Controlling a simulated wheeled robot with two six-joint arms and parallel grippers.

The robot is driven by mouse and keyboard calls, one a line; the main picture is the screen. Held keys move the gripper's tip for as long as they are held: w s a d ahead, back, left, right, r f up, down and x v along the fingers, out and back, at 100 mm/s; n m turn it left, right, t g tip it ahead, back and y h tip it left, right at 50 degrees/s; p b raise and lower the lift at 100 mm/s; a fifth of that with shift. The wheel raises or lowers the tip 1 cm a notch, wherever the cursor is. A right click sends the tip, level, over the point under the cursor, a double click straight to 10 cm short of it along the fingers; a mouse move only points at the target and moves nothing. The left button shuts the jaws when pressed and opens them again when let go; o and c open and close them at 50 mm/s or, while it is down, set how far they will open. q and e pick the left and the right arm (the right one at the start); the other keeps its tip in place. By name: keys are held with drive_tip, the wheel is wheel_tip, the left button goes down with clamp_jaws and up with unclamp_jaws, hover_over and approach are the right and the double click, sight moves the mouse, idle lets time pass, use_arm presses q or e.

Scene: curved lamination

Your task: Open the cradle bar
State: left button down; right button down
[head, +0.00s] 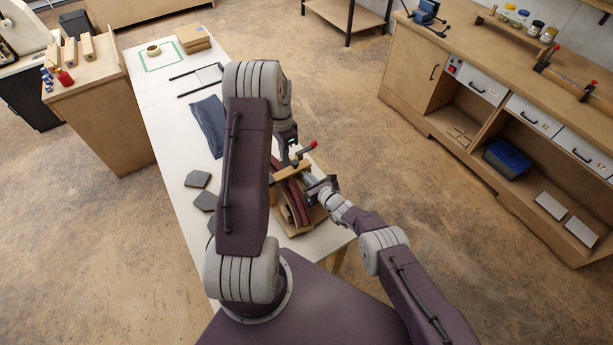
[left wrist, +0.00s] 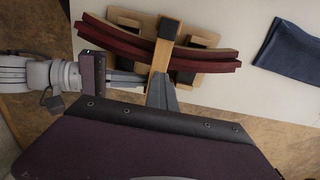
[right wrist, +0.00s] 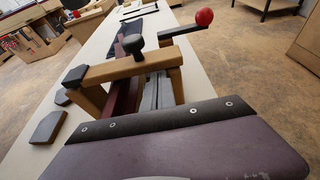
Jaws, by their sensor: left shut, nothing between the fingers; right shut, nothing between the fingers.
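The cradle bar is a wooden beam with a dark block at one end; it spans the curved red strips in the left wrist view (left wrist: 158,58) and shows large in the right wrist view (right wrist: 110,72). A black knob (right wrist: 137,42) stands on it, and a dark crank with a red ball (right wrist: 204,17) is at its far end. The red strips (left wrist: 110,38) lie in the wooden cradle (left wrist: 208,66). My left gripper (head: 291,158) is shut and empty above the bar's crank side. My right gripper (head: 322,187) is shut and empty beside the cradle, close to the bar; contact is unclear.
The cradle stands at the near end of a white table (head: 178,130). Dark flat pads (head: 198,179) and a folded blue cloth (head: 208,124) lie left of it. Tape and boxes are at the far end. A workbench (head: 500,100) stands right, across open floor.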

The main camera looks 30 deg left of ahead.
drive_tip(key=shift+r, duration=0.8)
use_arm(q)
drive_tip(key=c, duration=1.1)
unclamp_jaws()
drive_tip(key=shift+c, duration=0.2)
